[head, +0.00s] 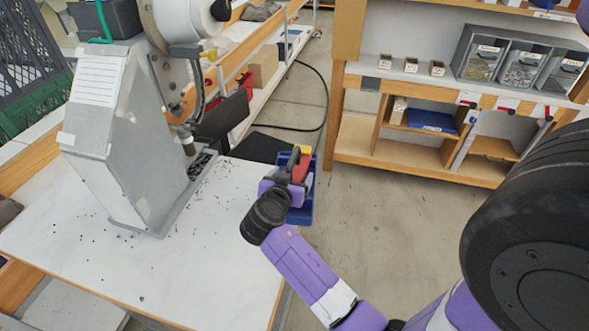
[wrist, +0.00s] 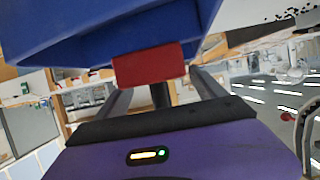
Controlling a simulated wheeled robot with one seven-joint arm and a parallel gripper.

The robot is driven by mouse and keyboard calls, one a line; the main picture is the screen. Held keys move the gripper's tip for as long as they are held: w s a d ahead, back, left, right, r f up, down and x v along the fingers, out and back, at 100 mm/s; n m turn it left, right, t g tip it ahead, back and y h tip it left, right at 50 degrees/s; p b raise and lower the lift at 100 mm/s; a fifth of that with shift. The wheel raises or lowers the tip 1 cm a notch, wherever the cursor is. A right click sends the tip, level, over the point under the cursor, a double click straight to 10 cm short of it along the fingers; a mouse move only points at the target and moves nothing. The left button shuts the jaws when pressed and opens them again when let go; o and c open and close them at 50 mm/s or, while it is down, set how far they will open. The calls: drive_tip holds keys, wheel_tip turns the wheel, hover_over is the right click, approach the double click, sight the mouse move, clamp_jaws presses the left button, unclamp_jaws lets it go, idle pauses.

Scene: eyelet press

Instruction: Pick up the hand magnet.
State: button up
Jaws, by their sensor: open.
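My gripper (head: 291,172) is at the right edge of the white worktable, over a blue bin (head: 307,207). A red piece (head: 301,168), which looks like the hand magnet, shows just beyond my fingers, with a yellow part near it. In the wrist view my gripper (wrist: 160,92) is open, its two dark fingers apart. The red block (wrist: 148,65) is in front of the gap between them, against the blue bin (wrist: 110,35). A short dark post shows below the red block. I cannot tell whether the fingers touch it; its far side is hidden.
A grey press (head: 125,140) stands on the white worktable (head: 215,215), with small dark bits scattered around it. A wooden shelf unit (head: 345,140) with small boxes and clear bins is at the back right. The floor (head: 400,215) between is clear.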

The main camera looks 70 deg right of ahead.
drive_tip(key=shift+d+f, duration=0.3)
drive_tip(key=shift+d, duration=0.25)
clamp_jaws()
drive_tip(key=shift+r, duration=0.1)
